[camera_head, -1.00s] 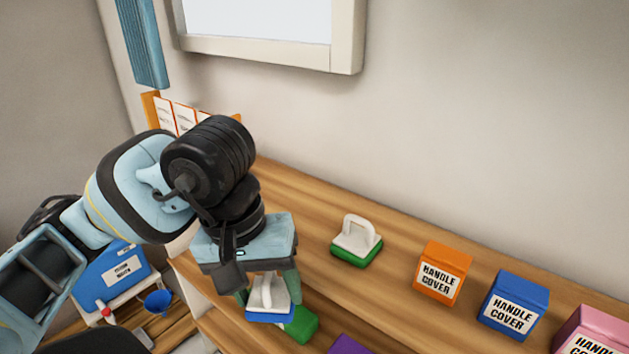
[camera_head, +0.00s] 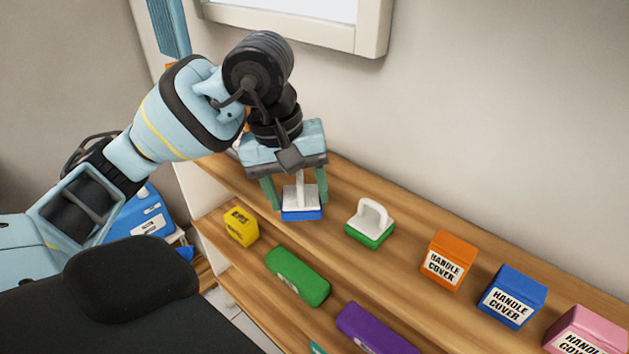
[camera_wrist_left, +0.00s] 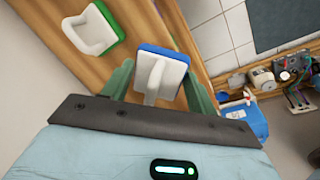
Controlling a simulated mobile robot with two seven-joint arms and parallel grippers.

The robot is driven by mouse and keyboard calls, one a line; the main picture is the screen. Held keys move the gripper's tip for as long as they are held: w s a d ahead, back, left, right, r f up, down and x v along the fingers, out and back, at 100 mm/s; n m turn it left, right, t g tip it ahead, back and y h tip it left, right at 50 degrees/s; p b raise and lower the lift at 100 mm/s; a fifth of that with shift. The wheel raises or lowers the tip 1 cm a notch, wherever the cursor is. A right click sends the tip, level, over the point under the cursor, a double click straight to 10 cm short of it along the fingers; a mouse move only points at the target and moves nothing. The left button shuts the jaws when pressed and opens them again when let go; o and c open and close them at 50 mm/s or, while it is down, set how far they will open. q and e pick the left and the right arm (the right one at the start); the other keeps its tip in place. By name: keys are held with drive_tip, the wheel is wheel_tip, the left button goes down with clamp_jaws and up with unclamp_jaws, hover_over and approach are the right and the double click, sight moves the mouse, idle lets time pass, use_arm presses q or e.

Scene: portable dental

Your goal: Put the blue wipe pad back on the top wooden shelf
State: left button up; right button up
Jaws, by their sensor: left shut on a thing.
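The blue wipe pad (camera_head: 302,212) has a white top with a white handle and a blue underside. My left gripper (camera_head: 295,192) is shut on its handle, with a green finger on each side. The pad is at the left part of the top wooden shelf (camera_head: 400,235); I cannot tell if it touches the wood. In the left wrist view the pad (camera_wrist_left: 160,75) sits between the fingers (camera_wrist_left: 160,90), with its blue edge facing the shelf. My right gripper is not in view.
A green wipe pad (camera_head: 369,226) stands just right of the blue one. Orange (camera_head: 448,259), blue (camera_head: 512,299) and pink (camera_head: 588,332) handle cover boxes follow to the right. Yellow (camera_head: 241,227), green (camera_head: 297,276) and purple (camera_head: 375,330) items lie on the lower shelf.

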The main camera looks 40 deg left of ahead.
sight(315, 184)
use_arm(q)
drive_tip(key=w, duration=0.2)
drive_tip(key=w+a, duration=0.1)
drive_tip(key=w, duration=0.1)
drive_tip(key=w+a, duration=0.1)
drive_tip(key=w, duration=0.1)
drive_tip(key=shift+w+f, duration=0.25)
drive_tip(key=shift+w, duration=0.1)
wheel_tip(315, 184, down, 4)
drive_tip(key=shift+w+r+p, duration=0.15)
drive_tip(key=shift+r+p, duration=0.1)
drive_tip(key=shift+p, duration=0.2)
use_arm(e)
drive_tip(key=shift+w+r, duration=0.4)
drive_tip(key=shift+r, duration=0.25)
use_arm(q)
drive_tip(key=shift+f, duration=0.15)
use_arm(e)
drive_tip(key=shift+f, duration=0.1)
use_arm(q)
drive_tip(key=o, duration=0.5)
drive_tip(key=shift+f, duration=0.1)
drive_tip(key=o, duration=0.4)
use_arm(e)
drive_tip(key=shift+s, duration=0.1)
use_arm(q)
drive_tip(key=shift+o, duration=0.2)
